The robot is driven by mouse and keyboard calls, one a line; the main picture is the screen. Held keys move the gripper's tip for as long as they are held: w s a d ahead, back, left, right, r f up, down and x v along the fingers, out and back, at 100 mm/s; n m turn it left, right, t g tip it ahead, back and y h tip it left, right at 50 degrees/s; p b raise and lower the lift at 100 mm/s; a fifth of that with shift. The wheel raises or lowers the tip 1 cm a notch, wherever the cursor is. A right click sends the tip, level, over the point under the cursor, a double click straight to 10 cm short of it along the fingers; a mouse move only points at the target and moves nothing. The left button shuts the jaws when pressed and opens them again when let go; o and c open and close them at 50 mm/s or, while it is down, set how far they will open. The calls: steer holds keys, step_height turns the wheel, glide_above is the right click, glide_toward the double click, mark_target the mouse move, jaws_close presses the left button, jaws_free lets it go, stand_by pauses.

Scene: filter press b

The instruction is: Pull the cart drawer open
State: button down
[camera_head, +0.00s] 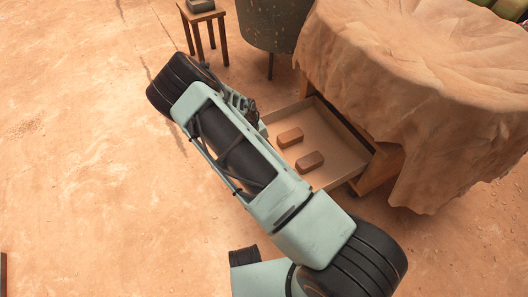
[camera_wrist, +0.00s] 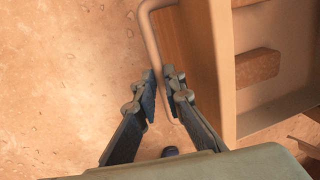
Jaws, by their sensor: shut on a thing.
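The cart drawer (camera_head: 325,138) stands pulled out from under the cloth-covered cart (camera_head: 383,166) in the head view. Two brown blocks lie on its floor, one farther back (camera_head: 289,138) and one nearer (camera_head: 310,161). In the wrist view, the drawer (camera_wrist: 222,60) is at the right, with its wooden front facing left. My gripper (camera_wrist: 160,82) is shut on the bent drawer handle (camera_wrist: 153,45), with one finger on each side of the bar. In the head view, my arm hides the handle and the drawer front.
A draped tan cloth (camera_head: 390,75) covers the cart top and hangs low at the right. A dark round vessel (camera_head: 270,24) and a small wooden stool (camera_head: 204,16) stand behind. The sandy floor at the left is clear.

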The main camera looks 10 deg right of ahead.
steer(key=shift+w+a, duration=0.1)
steer(key=shift+a, duration=0.05)
steer(key=c, duration=2)
jaws_free()
steer(key=shift+r, duration=0.1)
steer(key=r, duration=0.4)
steer(key=a+r, duration=0.1)
steer(key=r, duration=0.2)
steer(key=s+a+r, duration=0.1)
steer(key=r, duration=0.3)
steer(key=shift+r, duration=0.3)
